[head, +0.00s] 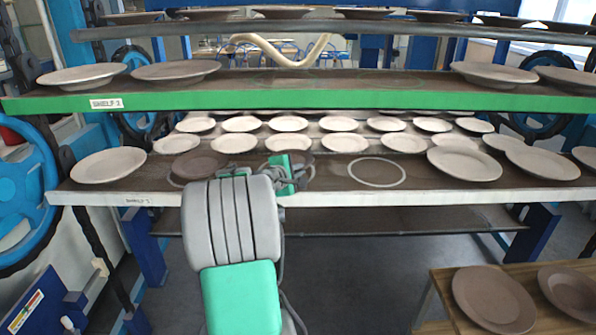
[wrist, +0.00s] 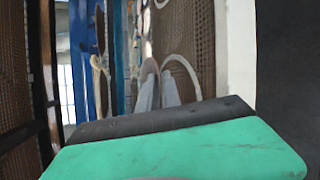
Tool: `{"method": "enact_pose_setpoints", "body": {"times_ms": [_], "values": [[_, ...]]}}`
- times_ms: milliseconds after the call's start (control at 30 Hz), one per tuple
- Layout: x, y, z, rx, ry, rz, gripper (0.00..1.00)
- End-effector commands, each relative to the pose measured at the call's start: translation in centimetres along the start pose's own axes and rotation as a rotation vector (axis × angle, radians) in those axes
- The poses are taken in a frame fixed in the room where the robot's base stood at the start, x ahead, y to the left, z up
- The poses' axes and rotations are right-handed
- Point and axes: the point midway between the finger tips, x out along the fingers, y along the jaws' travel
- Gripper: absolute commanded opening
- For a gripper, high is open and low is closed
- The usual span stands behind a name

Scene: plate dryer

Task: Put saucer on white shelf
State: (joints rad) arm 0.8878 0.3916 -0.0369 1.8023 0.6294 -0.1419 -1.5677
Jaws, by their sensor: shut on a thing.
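My gripper (head: 288,176) is over the white shelf (head: 335,198), the lower shelf with a white front edge; in the head view its fingers are mostly hidden by my arm. In the wrist view the two grey fingers (wrist: 158,92) are shut on a brownish saucer (wrist: 150,68), seen nearly edge-on beside a pale ring mark.
A bare pale ring (head: 377,172) marks free room right of my gripper. Pale saucers stand at the left (head: 108,165) and right (head: 465,163), with several rows behind. The green-edged shelf (head: 300,101) hangs above. A wooden table (head: 447,285) with brown saucers is at the lower right.

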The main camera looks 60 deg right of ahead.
Motion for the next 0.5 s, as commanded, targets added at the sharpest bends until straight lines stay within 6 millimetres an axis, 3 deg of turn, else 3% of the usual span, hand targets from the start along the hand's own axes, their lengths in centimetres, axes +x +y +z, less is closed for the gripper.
{"method": "enact_pose_setpoints", "body": {"times_ms": [100,367,400,500], "values": [[0.38,-1.01,-0.36,0.000,-0.001,0.001,0.00],[0.49,-1.37,-0.52,0.001,0.000,0.002,0.00],[0.47,-1.41,-0.52,0.000,0.001,0.000,0.10],[0.46,-1.39,-0.51,0.000,0.001,0.000,0.17]]}}
